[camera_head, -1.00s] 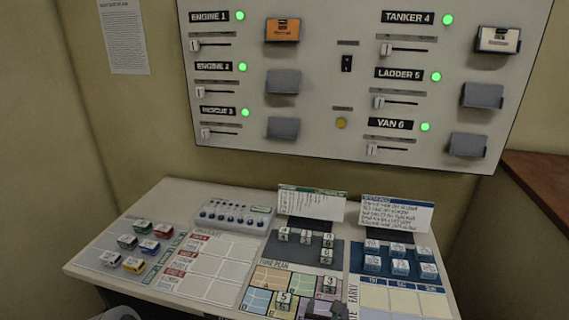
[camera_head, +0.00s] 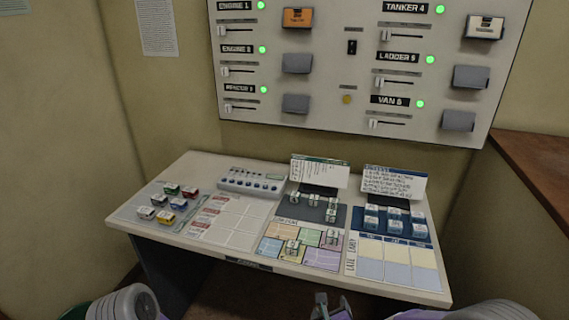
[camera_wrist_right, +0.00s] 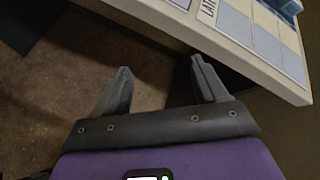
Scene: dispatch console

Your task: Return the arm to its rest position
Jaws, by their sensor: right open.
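My right gripper (camera_head: 325,303) shows at the bottom of the head view, in front of the desk's front edge and apart from it. In the right wrist view its two fingers (camera_wrist_right: 160,85) are spread with nothing between them, over the dark floor. The desk (camera_head: 180,243) stands ahead with its mats and blocks on top. A rounded grey part of my own body shows at the lower left of the head view. My left gripper is not in view.
The wall panel (camera_head: 345,70) with sliders and green lamps hangs above the desk. A brown wooden ledge (camera_head: 535,165) is at the right. In the right wrist view the desk edge (camera_wrist_right: 225,45) lies beyond the fingers. Bare floor (camera_wrist_right: 60,90) is below them.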

